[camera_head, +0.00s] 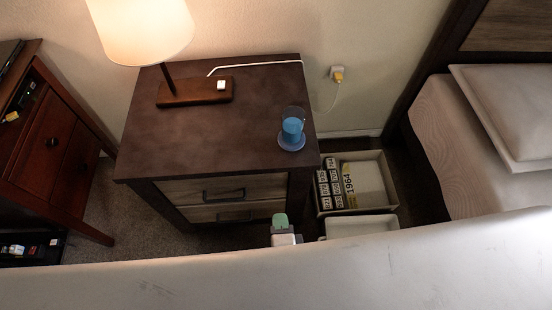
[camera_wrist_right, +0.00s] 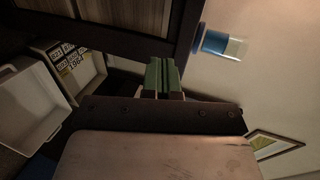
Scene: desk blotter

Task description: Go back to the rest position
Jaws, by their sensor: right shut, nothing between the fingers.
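My right gripper (camera_head: 281,222) shows in the head view in front of the nightstand's drawers, low in the picture. Its green fingertips (camera_wrist_right: 161,76) are together in the right wrist view, with nothing between them. It appears apart from the nightstand (camera_head: 215,122); the exact gap is hard to judge. My left gripper is not in either view.
A lit lamp (camera_head: 142,28) and a glass of blue liquid (camera_head: 292,127) on a coaster stand on the nightstand. An open bin (camera_head: 370,158) with labelled items and a white bin (camera_head: 362,225) sit right of it. A bed (camera_head: 455,140) is far right, a red-brown cabinet (camera_head: 50,145) left.

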